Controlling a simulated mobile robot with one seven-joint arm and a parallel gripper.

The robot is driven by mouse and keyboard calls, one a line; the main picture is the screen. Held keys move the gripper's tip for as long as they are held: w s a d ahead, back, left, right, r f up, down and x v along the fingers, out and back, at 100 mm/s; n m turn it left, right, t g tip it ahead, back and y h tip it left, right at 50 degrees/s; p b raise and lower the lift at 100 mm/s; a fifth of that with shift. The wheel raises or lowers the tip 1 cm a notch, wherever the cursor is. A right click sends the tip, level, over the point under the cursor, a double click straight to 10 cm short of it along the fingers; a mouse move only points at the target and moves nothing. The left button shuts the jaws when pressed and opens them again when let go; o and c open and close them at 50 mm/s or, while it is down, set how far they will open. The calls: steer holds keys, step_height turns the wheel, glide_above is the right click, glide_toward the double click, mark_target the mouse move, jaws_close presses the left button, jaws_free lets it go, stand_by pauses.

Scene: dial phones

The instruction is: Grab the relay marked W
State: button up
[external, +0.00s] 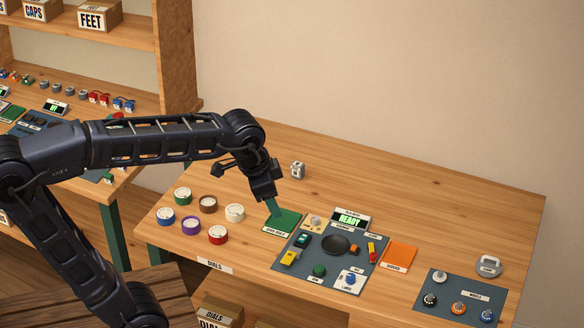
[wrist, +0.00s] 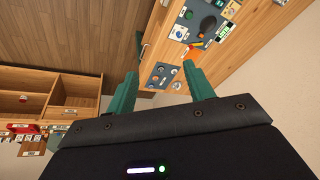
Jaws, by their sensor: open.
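No letter W can be read in either view, so I cannot tell which thing is the relay marked W. A small pale block (external: 298,170) with dark marks stands alone at the back of the table, behind and right of my gripper. My gripper (external: 275,212) points down above the green mat (external: 288,222), and nothing shows in its grip. In the wrist view the two teal fingers of my gripper (wrist: 160,69) are spread apart with empty space between them. Small red blocks (external: 98,98) and blue blocks (external: 123,103) sit on the left bench.
Several coloured dials (external: 208,204) lie left of the mat. A dark board (external: 336,286) with small parts and a READY display (external: 350,219) is to the right. An orange mat (external: 399,256) and modules board (external: 461,292) lie farther right. The table's back is mostly clear.

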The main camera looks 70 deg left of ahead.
steer(key=w+a+f+m+g, duration=0.1)
steer(key=w+a+f+m, duration=0.15)
steer(key=w+a, duration=1.05)
steer(key=w+a+f+m+g, duration=0.15)
steer(key=w+a+f, duration=0.25)
steer(key=w+a, duration=0.85)
steer(key=m+g, duration=0.1)
steer(key=m, duration=0.3)
glide_above(298, 164)
steer(key=shift+h, duration=0.4)
steer(key=f, duration=2.6)
steer(key=shift+d+f, duration=0.2)
steer(key=shift+d, duration=0.15)
steer(key=shift+a+f, duration=0.2)
steer(key=shift+f, duration=0.3)
steer(key=shift+a+f, duration=0.2)
steer(key=shift+f, duration=4.95)
steer(key=c, duration=1.1)
steer(key=shift+r, duration=0.15)
